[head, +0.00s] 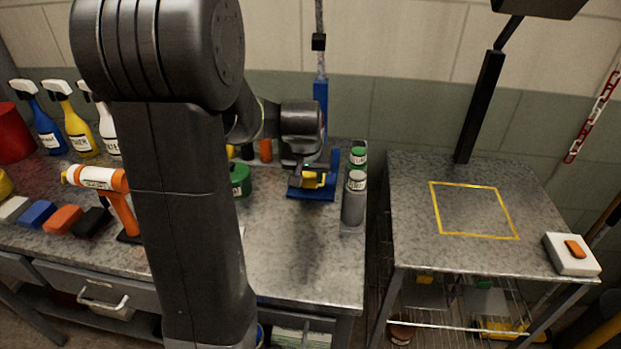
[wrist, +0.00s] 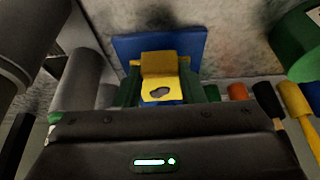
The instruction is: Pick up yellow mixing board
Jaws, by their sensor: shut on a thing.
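The yellow mixing board (wrist: 160,64) is a small yellow piece with a dark spot or hole in its lighter face. It sits between the two fingers of my gripper (wrist: 160,94), which is shut on it. In the head view my gripper (head: 306,172) hangs over the right part of the left bench, and a bit of the yellow board (head: 314,181) shows there. A blue stand (head: 311,194) is directly below and behind it, and its blue base also shows in the wrist view (wrist: 125,46). I cannot tell whether the board touches the stand.
Grey canisters with green tops (head: 354,205) stand close right of my gripper. A green tub (head: 240,179) is on its left. Spray bottles (head: 78,130) and an orange tool (head: 100,180) are farther left. The right table (head: 420,250) has a bare yellow-outlined square (head: 473,210) and a white switch box (head: 571,255).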

